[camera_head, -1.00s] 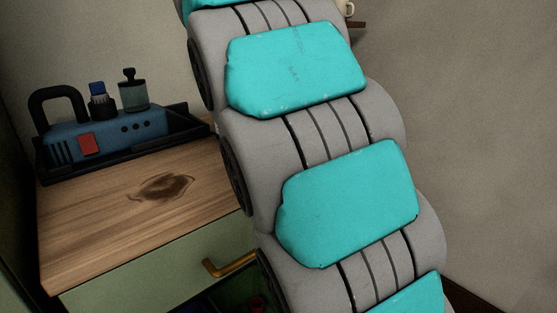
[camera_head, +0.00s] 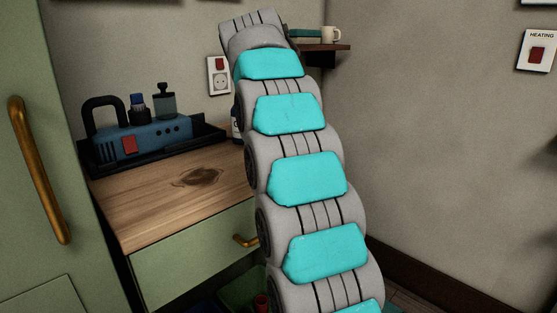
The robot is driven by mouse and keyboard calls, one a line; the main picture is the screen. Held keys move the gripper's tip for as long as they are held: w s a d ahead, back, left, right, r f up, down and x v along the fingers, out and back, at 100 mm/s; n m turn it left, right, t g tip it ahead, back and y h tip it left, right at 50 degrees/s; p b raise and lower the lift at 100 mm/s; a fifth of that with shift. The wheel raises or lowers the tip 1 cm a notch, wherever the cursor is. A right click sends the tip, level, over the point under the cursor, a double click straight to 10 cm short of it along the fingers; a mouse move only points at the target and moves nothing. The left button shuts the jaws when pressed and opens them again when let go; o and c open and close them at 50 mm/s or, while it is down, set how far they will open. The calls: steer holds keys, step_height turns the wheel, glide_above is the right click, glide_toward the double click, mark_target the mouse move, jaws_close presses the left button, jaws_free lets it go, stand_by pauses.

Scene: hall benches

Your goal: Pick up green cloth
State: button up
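I see no thing that is clearly a green cloth. My own teal and grey arm rises through the middle of the view and hides part of the counter and the wall behind. My gripper does not show; only arm segments are visible up to the top. A small dark green flat thing lies on the wall shelf (camera_head: 325,47), and I cannot tell what it is.
A wooden counter (camera_head: 150,215) holds a black tray (camera_head: 100,170) with a blue toolbox (camera_head: 165,135). Below are a green drawer (camera_head: 185,260) and a green container (camera_head: 240,290). A tall green cabinet (camera_head: 45,120) stands left. A white mug (camera_head: 330,34) is on the shelf.

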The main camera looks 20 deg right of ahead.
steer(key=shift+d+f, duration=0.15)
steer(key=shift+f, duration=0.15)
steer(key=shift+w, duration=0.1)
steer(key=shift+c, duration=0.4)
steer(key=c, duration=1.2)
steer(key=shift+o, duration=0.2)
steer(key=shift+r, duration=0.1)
